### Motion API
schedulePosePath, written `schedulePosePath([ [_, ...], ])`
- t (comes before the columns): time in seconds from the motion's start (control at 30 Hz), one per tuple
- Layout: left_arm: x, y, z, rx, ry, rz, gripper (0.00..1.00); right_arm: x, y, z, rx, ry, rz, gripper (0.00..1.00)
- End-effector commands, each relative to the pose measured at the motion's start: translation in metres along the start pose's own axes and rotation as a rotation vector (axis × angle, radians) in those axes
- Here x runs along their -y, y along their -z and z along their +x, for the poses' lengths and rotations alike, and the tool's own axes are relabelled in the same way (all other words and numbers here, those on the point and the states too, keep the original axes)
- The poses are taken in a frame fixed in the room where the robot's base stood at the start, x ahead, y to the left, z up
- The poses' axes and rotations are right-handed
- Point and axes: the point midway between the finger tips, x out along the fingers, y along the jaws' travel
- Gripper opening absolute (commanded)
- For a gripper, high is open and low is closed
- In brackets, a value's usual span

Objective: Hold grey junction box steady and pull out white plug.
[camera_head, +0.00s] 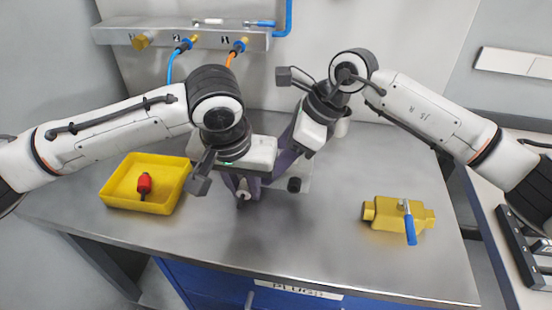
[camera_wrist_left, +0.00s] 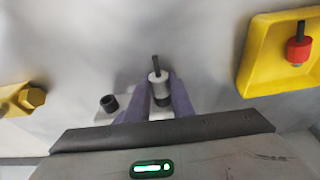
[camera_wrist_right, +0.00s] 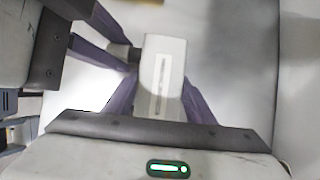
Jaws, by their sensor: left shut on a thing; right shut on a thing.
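The white plug (camera_wrist_left: 158,85), with a dark stub cable, is between the purple fingers of my left gripper (camera_wrist_left: 160,95), which is shut on it. In the head view my left gripper (camera_head: 246,188) is low over the table's middle. My right gripper (camera_wrist_right: 162,80) is shut on the pale grey junction box (camera_wrist_right: 164,70), with a finger on each side. In the right wrist view a dark piece lies between the box and the left fingers; whether plug and socket still touch cannot be told. In the head view the grippers hide most of the box.
A yellow tray (camera_head: 117,203) with a red plug (camera_head: 144,185) stands at left. A yellow block with a blue-handled valve (camera_head: 395,213) lies at right. A black socket (camera_head: 294,185) sits on a pale plate by the grippers. The table front is clear.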

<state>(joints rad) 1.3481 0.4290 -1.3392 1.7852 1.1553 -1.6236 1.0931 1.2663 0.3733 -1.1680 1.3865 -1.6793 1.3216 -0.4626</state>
Motion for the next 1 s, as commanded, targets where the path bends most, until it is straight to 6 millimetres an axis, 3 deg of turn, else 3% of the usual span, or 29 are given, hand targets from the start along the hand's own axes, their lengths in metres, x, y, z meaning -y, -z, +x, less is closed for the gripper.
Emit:
schedulePosePath([
  [1.0,-0.001,-0.030,-0.008,0.001,-0.001,0.003,0.00,0.001,0.000,-0.001,0.001,0.002,0.001,0.23],
])
